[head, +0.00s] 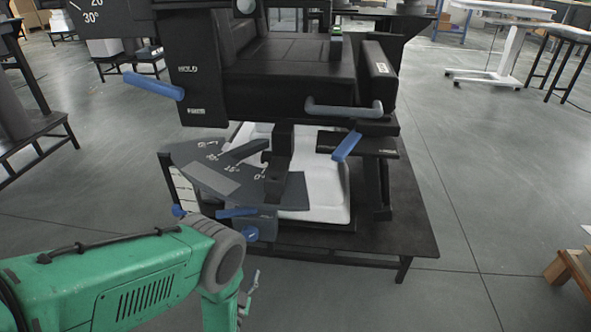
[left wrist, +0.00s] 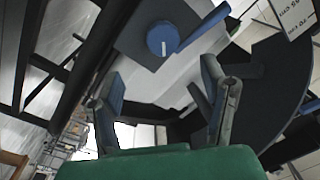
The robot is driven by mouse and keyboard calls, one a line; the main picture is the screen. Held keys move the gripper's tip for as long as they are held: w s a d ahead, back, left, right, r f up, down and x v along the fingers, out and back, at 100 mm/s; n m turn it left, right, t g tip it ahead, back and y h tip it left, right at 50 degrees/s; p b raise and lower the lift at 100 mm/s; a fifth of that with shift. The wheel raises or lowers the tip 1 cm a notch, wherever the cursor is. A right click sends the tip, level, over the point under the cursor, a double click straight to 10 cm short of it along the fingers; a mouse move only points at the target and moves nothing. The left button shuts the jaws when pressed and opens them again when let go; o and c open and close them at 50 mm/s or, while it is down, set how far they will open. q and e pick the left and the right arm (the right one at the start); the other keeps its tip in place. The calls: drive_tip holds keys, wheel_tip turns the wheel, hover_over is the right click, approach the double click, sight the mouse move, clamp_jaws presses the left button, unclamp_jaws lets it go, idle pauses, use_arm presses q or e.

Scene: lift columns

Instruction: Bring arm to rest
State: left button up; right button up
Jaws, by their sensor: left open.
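My left arm is green and comes in from the lower left of the head view. Its gripper (head: 249,296) hangs near the bottom edge, in front of and below the dark machine. Only a small part of it shows past the green wrist. In the left wrist view the two fingers of my left gripper (left wrist: 163,97) stand wide apart with nothing between them. Beyond them are a blue round knob (left wrist: 163,39) and dark plates of the machine. My right arm and gripper are not in view.
The dark seat-like machine (head: 290,72) has blue levers (head: 153,86) and an angle-marked plate (head: 212,170). It stands on a low black platform (head: 408,205), close beyond my left arm. Open grey floor lies right of it. A wooden piece (head: 572,268) is at the right edge.

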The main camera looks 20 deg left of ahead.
use_arm(q)
drive_tip(key=s+d+r+n+g+h, duration=0.1)
drive_tip(key=s+d+r+g+h, duration=0.15)
drive_tip(key=s+g, duration=0.5)
drive_tip(key=s+d+r+n+g+h, duration=0.15)
drive_tip(key=s+r+g, duration=0.25)
drive_tip(key=s, duration=0.7)
drive_tip(key=s+d+r+n+g+h, duration=0.1)
drive_tip(key=s+d+r+g, duration=0.15)
drive_tip(key=s+g, duration=0.55)
wheel_tip(320, 180, up, 17)
drive_tip(key=s+t+p, duration=0.1)
drive_tip(key=t+p, duration=0.1)
drive_tip(key=p, duration=1.6)
drive_tip(key=shift+a+r, duration=0.15)
drive_tip(key=shift+a, duration=0.3)
drive_tip(key=shift+s, duration=0.1)
